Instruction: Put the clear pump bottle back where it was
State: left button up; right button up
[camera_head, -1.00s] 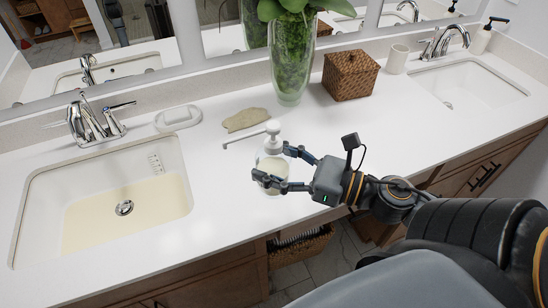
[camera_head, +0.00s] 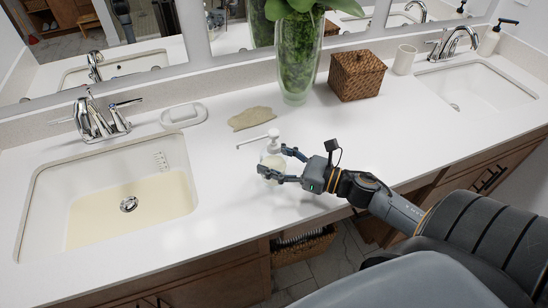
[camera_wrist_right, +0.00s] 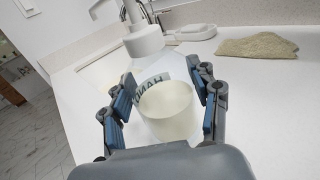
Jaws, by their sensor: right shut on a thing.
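The clear pump bottle (camera_head: 272,161) has a white pump top and pale liquid inside. It is upright over the counter (camera_head: 240,205), to the right of the left basin. My right gripper (camera_head: 272,165) is shut around its body. In the right wrist view the bottle (camera_wrist_right: 165,108) is between the two finger pads of my right gripper (camera_wrist_right: 165,100), with dark lettering on its side. I cannot tell whether its base touches the counter. My left gripper is not in view.
A beige cloth (camera_head: 252,118) lies behind the bottle. A white soap dish (camera_head: 184,115) is near the left faucet (camera_head: 98,120). A glass vase (camera_head: 299,60), wicker box (camera_head: 355,75) and cup (camera_head: 404,60) stand at the back.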

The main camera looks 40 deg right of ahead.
jog(key=o, duration=1.1)
jog(key=shift+f, duration=0.15)
jog(key=o, duration=0.4)
jog(key=shift+r, duration=0.25)
jog(key=b+v, duration=0.3)
jog(key=v, duration=0.8)
jog(key=shift+s+f, duration=0.15)
jog(key=shift+s+d, duration=0.25)
jog(key=shift+s, duration=0.1)
